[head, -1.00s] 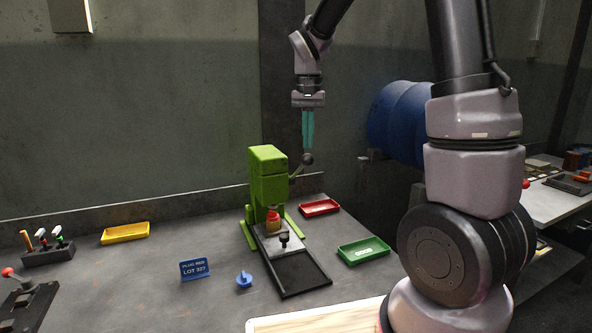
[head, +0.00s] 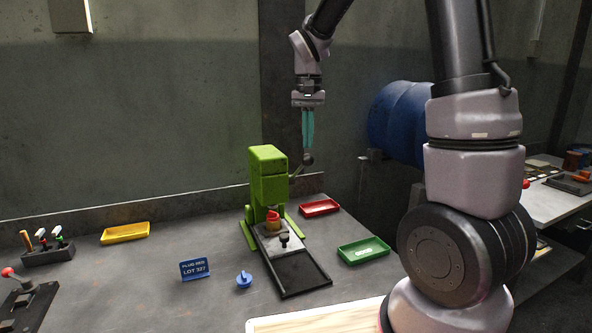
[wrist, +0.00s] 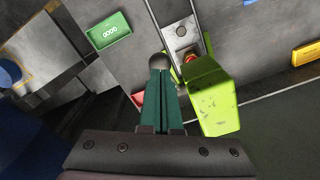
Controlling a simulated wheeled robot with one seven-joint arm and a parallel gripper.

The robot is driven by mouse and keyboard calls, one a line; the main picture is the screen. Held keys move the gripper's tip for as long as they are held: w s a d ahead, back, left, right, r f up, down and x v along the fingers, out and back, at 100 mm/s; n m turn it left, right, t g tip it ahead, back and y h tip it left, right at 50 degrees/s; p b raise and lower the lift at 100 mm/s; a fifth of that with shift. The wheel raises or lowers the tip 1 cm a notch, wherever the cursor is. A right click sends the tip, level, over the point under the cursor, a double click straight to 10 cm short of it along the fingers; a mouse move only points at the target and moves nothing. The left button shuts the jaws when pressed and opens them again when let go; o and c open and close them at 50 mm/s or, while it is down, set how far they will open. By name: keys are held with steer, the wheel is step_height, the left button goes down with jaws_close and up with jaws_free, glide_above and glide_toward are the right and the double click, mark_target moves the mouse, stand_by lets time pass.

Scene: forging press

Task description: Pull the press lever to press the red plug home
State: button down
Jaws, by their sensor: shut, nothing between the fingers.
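The green press (head: 268,176) stands on the grey bench; its lever ends in a dark round knob (head: 307,159) at the press's right. The red plug (head: 272,216) sits in a tan part under the press head and looks slightly tilted. In the wrist view the plug (wrist: 190,58) is partly hidden by the press body (wrist: 213,100). My gripper (head: 308,146) points down with its teal fingers together and empty, just above the knob. In the wrist view the knob (wrist: 157,62) shows at the fingertips (wrist: 158,72); I cannot tell whether they touch.
A red tray (head: 319,208) and a green tray (head: 363,251) lie right of the press. A yellow tray (head: 125,233), a blue sign (head: 194,269) and a blue plug (head: 244,280) lie to its left. A blue drum (head: 398,115) is behind. The air above the press is clear.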

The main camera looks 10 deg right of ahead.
mark_target(309, 156)
stand_by(0.4)
steer(key=shift+f, duration=0.95)
steer(key=shift+s+d+f, duration=0.1)
steer(key=shift+s+f, duration=0.4)
steer(key=shift+f, duration=0.3)
steer(key=shift+s+d+f, duration=0.1)
steer(key=shift+s+f, duration=0.35)
steer(key=shift+f, duration=0.35)
